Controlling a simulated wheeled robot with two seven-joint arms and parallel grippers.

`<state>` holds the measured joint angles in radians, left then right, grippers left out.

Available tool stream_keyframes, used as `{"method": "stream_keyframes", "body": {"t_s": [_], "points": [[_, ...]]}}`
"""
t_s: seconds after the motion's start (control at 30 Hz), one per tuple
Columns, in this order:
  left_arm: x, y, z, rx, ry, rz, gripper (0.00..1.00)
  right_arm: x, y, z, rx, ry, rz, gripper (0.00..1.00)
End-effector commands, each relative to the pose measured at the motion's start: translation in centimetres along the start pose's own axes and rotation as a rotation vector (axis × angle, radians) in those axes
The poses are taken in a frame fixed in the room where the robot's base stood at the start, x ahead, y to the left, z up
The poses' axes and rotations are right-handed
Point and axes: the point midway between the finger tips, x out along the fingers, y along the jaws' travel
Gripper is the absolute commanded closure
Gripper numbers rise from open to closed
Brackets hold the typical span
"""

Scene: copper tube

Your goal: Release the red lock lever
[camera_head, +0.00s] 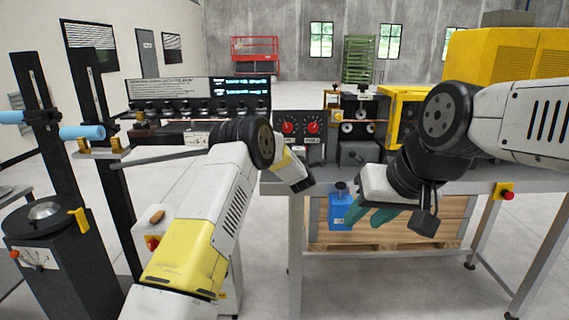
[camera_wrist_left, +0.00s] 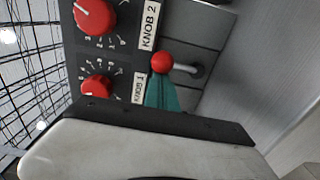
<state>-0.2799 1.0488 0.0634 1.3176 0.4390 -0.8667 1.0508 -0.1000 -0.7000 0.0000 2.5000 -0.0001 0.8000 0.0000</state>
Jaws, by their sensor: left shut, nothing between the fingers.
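The red ball of the lock lever (camera_wrist_left: 161,62) shows in the left wrist view, on a short metal rod (camera_wrist_left: 190,69) at the grey panel. My left gripper (camera_wrist_left: 164,82) is shut and empty, its teal fingertips right at the ball; whether they touch it I cannot tell. In the head view my left wrist (camera_head: 292,172) is in front of the bench edge, and I cannot make out the lever or the left fingertips there. My right gripper (camera_head: 368,214) hangs in front of the bench, its teal fingers pointing down-left, away from the lever.
Red knobs, Knob 2 (camera_wrist_left: 95,15) and Knob 1 (camera_wrist_left: 96,86), sit beside the lever. The dark knob box (camera_head: 299,126) stands on the bench. A blue container (camera_head: 339,209) is below the bench edge. A black machine column (camera_head: 100,160) stands left.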

Motion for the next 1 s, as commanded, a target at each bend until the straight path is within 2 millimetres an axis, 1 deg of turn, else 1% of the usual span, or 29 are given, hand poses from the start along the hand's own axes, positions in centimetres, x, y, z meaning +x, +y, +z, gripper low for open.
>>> {"method": "stream_keyframes", "body": {"t_s": [0.03,0.2,0.5,1.0], "points": [[-0.1,0.1,0.5,0.045,-0.003,0.001,1.00,0.0,0.0,0.0,0.000,0.000,0.000,0.64],[-0.1,0.2,1.5,0.200,-0.002,0.005,1.00,0.0,0.0,0.0,0.000,0.000,0.000,0.64],[-0.1,0.0,2.9,0.419,-0.002,0.009,1.00,0.0,0.0,0.0,0.000,0.000,0.000,0.64],[-0.1,-0.2,3.6,0.424,-0.001,0.007,1.00,0.0,0.0,0.0,0.000,0.000,0.000,0.64]]}}
